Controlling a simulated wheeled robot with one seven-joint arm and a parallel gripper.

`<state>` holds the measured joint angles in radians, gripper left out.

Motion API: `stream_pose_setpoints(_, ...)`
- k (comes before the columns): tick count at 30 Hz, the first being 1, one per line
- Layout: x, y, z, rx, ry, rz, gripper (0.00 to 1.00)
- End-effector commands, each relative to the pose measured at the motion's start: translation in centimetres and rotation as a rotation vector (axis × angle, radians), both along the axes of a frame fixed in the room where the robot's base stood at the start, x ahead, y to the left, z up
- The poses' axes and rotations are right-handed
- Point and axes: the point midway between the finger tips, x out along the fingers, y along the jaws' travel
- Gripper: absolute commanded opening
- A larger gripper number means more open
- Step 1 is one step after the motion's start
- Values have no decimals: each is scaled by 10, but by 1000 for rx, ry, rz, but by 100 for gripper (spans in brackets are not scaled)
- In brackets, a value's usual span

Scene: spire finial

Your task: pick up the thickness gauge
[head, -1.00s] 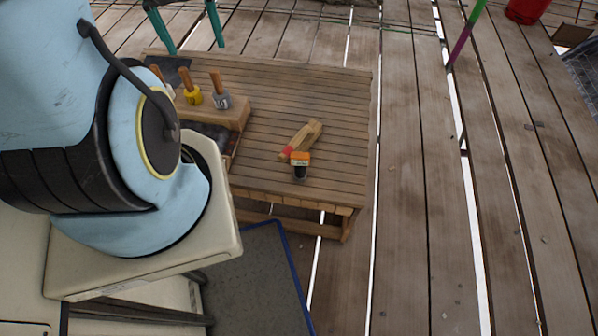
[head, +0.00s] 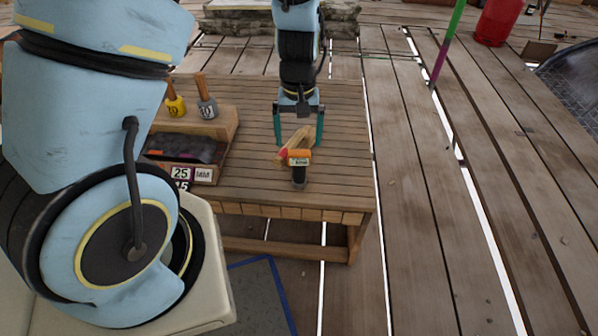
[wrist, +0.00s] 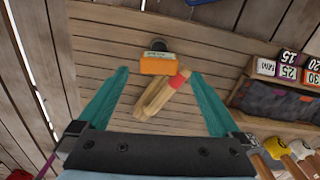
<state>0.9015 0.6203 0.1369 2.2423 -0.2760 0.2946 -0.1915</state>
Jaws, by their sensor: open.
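A small device with an orange top, a pale label and a black lower part, which looks like the thickness gauge (head: 299,158), is near the table's front edge. In the wrist view the gauge (wrist: 157,64) shows near the top, ahead of and between the fingertips. A wooden piece with a red end (head: 292,146) lies against or just beside it; it also shows in the wrist view (wrist: 153,102). My gripper (head: 299,144), with teal fingers, is open and empty, pointing down behind the gauge, with the wooden piece between its fingers in the picture.
The slatted wooden table (head: 340,140) is clear to the right. On its left stands a wooden rack (head: 216,122) with wooden-handled yellow and grey tools, a dark bin and number labels. A green and purple pole (head: 447,45) and red bucket (head: 497,20) are farther off.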

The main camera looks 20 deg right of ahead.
Motion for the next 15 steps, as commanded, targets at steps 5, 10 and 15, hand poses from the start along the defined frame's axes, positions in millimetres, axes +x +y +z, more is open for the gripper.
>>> stream_pose_setpoints(5, 0, 0, -15, 0, 0, 0, 100)
stream_pose_setpoints(10, 1, -1, -36, 2, 2, 0, 100)
stream_pose_setpoints(15, 2, -2, -59, 1, 2, 1, 100)
